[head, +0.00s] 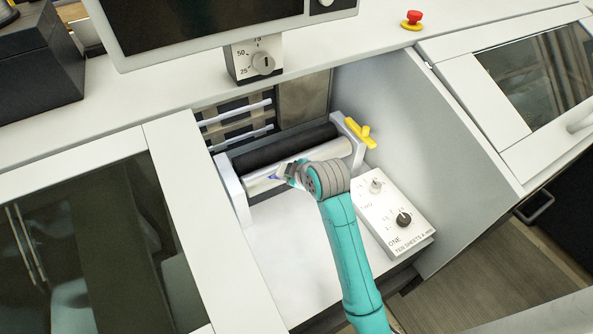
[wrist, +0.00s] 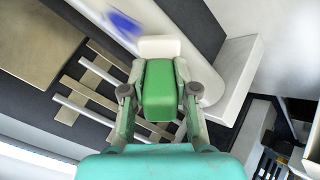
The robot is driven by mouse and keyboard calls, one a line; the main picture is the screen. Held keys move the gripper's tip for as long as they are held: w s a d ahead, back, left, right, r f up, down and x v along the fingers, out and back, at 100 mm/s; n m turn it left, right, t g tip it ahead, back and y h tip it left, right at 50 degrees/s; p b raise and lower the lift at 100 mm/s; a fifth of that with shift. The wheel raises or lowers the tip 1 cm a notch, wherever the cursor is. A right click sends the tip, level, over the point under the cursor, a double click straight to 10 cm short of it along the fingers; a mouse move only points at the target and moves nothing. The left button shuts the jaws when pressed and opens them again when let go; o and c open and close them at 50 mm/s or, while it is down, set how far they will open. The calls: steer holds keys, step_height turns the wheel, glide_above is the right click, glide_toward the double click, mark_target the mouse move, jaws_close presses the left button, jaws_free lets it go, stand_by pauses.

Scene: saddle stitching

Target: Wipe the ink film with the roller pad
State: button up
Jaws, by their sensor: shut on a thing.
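The roller pad has a green handle (wrist: 160,88) and a white pad head (wrist: 160,47). My gripper (wrist: 160,95) is shut on the green handle, one finger on each side. In the head view my gripper (head: 292,172) is at the front of the light metal roller (head: 332,151). The ink film is a blue smear (wrist: 124,23) on the pale roller in the wrist view, left of the pad head. A bit of blue film (head: 271,178) also shows in the head view, left of my gripper. The pad head is at the roller surface; I cannot tell whether it touches.
A black roller (head: 280,150) lies behind the metal one, between white end brackets. A yellow lever (head: 364,134) is at the right bracket. A control box (head: 390,215) with knobs stands right of my arm. White cabinet walls enclose the bay; its white floor (head: 285,240) is clear at front left.

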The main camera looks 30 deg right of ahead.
steer(key=shift+a, duration=3.05)
steer(key=v, duration=0.6)
steer(key=v, duration=0.3)
